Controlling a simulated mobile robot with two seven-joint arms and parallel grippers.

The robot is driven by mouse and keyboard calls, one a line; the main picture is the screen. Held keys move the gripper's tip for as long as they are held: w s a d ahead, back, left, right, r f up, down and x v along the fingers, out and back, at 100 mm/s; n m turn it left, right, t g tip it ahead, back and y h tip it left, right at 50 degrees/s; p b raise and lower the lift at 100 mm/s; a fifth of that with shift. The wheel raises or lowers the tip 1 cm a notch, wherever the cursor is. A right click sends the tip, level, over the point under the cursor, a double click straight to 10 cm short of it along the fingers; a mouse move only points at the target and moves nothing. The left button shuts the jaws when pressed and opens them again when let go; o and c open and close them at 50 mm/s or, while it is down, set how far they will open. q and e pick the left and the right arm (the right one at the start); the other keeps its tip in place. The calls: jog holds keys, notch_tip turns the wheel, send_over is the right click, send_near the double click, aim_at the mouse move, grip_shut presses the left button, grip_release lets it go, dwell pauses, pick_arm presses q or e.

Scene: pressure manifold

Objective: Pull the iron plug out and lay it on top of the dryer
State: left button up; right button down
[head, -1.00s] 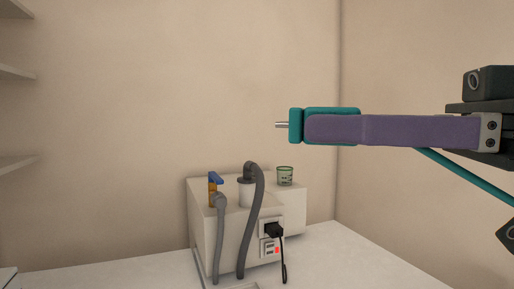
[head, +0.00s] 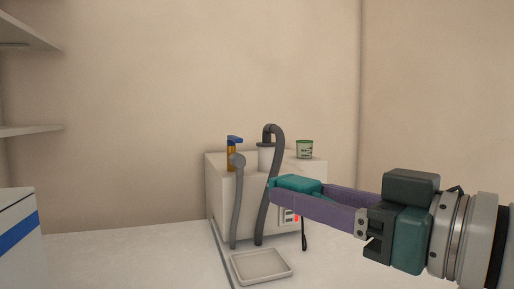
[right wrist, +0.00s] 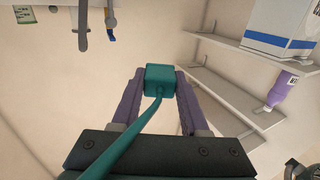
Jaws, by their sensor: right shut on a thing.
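My right gripper (head: 290,190), with purple fingers, is shut on a teal plug (head: 297,183). In the right wrist view the plug (right wrist: 160,76) sits between both fingertips, with a teal cord (right wrist: 130,137) running back over the gripper. Its prongs are hidden now. In the head view plug and fingers overlap the right part of a white box (head: 222,190), hiding its socket; I cannot tell whether they touch it. Nothing is clearly marked as the dryer. My left gripper is not in view.
A grey tray (head: 262,265) lies in front. A blue-striped white box (head: 18,235) stands left. Shelves (head: 25,130) are at left.

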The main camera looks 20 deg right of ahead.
jog(key=shift+n+g+y, duration=0.4)
jog(key=shift+n+y, duration=0.2)
jog(key=shift+y, duration=0.2)
jog(key=a+f+b, duration=0.2)
jog(key=a+f, duration=0.2)
jog(key=f, duration=0.2)
jog(key=a+f+b, duration=0.2)
jog(key=a+f, duration=0.2)
jog(key=f, duration=0.2)
jog(key=a+f+b, duration=0.2)
jog(key=a+f, duration=0.3)
jog(key=f, duration=0.2)
jog(key=shift+w, duration=0.25)
notch_tip(320, 180, down, 3)
jog(key=b, duration=0.3)
jog(key=shift+f+b, duration=0.75)
jog(key=shift+b, duration=0.25)
jog(key=shift+f+b, duration=0.7)
jog(key=shift+f, duration=0.1)
jog(key=shift+c, duration=1.7)
grip_release()
